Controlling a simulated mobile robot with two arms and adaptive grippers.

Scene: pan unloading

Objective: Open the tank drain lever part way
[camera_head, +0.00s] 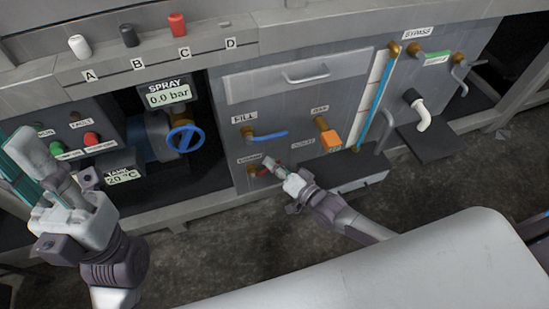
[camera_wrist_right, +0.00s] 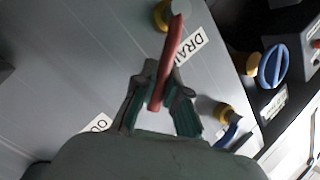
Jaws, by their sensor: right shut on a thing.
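The red drain lever (camera_wrist_right: 168,60) runs from its brass valve at the top of the right wrist view down between my right fingers. The partly covered DRAIN label (camera_wrist_right: 190,46) is beside it. My right gripper (camera_wrist_right: 158,98) is shut on the lever's free end. In the head view, my right gripper (camera_head: 273,165) is at the lower left of the grey tank panel and hides most of the lever; a bit of red (camera_head: 264,171) shows beside it. My left gripper (camera_head: 45,155) is raised at the left, away from the lever; its finger opening is unclear.
A blue FILL lever (camera_head: 268,135) is just above my right gripper, with an orange handle (camera_head: 331,140) to its right. A blue handwheel (camera_head: 185,138) is to the left. A dark tray (camera_head: 350,181) sticks out below the panel at right.

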